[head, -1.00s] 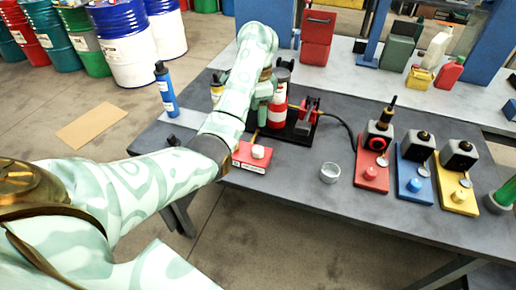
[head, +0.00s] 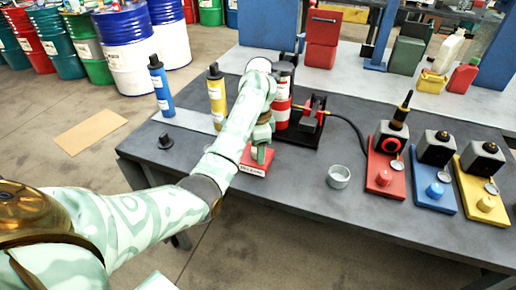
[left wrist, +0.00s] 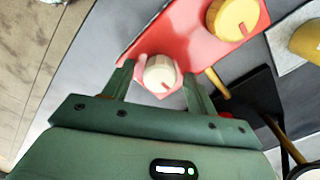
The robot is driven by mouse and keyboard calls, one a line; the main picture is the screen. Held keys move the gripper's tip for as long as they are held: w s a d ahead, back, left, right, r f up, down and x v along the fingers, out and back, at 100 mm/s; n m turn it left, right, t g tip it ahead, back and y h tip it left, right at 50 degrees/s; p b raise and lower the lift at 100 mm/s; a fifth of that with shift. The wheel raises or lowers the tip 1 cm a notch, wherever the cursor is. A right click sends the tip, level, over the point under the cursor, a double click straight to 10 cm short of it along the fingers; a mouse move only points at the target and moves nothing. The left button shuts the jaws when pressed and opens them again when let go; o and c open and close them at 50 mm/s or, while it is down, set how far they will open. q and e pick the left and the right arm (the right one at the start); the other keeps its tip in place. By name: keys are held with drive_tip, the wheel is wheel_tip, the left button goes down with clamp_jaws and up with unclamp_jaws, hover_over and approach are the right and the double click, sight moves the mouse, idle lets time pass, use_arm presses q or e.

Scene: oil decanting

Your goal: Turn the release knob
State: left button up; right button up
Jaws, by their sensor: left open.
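A red control box (head: 248,168) with a pale label on its front stands near the table's front edge. In the left wrist view, the red box (left wrist: 197,42) carries a white knob (left wrist: 160,75) with a red mark and a yellow knob (left wrist: 233,18). My left gripper (head: 261,157) points down over the box in the head view and hides the white knob there. In the left wrist view, its open fingers stand on either side of the white knob; I cannot tell whether they touch it. My right gripper is not in view.
A red-and-white cylinder (head: 282,113) and a black-based red device (head: 312,120) stand close behind the box. A yellow bottle (head: 216,98) and a blue bottle (head: 161,88) are behind left. A clear cup (head: 339,177) stands to the right, with bare table between.

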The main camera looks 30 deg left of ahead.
use_arm(q)
drive_tip(key=c, duration=1)
drive_tip(key=shift+m, duration=0.3)
drive_tip(key=m+p, duration=0.1)
drive_tip(key=m, duration=0.1)
drive_tip(key=shift+d+r+m, duration=0.1)
drive_tip(key=shift+m, duration=0.3)
drive_tip(key=m+p, duration=0.1)
drive_tip(key=m, duration=0.4)
drive_tip(key=shift+p, duration=0.4)
drive_tip(key=m+p, duration=0.2)
drive_tip(key=m, duration=0.3)
drive_tip(key=shift+m, duration=0.4)
drive_tip(key=shift+m+p, duration=0.6)
drive_tip(key=shift+m, duration=1.2)
